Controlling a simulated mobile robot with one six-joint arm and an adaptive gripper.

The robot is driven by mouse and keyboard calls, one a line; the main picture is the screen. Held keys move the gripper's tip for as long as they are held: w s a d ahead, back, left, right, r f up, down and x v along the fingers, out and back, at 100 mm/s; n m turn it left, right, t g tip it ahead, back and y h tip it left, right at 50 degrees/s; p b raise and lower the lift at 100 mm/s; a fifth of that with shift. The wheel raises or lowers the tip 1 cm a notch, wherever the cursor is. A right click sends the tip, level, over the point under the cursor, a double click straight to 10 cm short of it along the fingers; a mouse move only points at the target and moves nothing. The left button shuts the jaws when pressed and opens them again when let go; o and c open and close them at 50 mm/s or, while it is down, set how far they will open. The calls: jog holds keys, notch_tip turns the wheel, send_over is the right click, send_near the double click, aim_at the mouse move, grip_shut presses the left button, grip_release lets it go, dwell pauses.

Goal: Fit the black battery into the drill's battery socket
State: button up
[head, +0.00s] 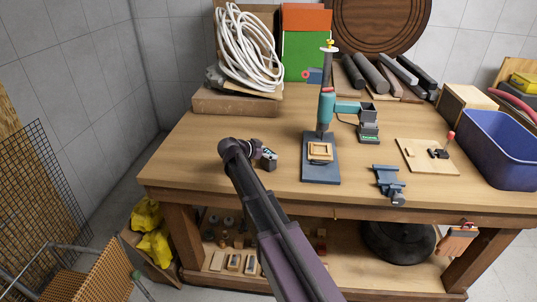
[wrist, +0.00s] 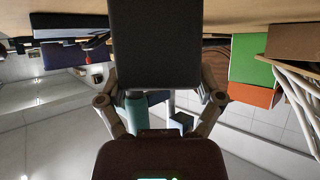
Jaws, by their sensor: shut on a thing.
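My gripper (wrist: 158,84) is shut on the black battery (wrist: 155,40), a dark block that fills the top middle of the wrist view between both fingers. In the head view the battery (head: 270,161) is small and dark at the end of my arm, above the left half of the workbench. The teal drill (head: 327,108) hangs upright in a stand, to the right of and apart from the battery. Its handle (head: 347,106) points right to a dark end, where the socket's detail is too small to tell. The drill (wrist: 135,112) also shows in the wrist view, partly hidden.
A wooden frame (head: 320,152) lies on the stand's blue base (head: 321,174). A dark green-labelled block (head: 369,132) is below the handle's end. A blue vise (head: 389,183) is at the front edge. A white coiled hose (head: 248,50) stands back left. Bare tabletop (head: 195,150) lies left.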

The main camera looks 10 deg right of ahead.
jog(key=shift+f, duration=0.15)
jog(key=o, duration=1.1)
jog(key=shift+c, duration=0.2)
jog(key=shift+s+a+r, duration=0.25)
jog(key=shift+a+r, duration=0.05)
jog(key=shift+a, duration=0.15)
jog(key=p+v, duration=0.6)
jog(key=v, duration=0.6)
jog(key=shift+s+a, duration=0.25)
jog(key=shift+s, duration=0.05)
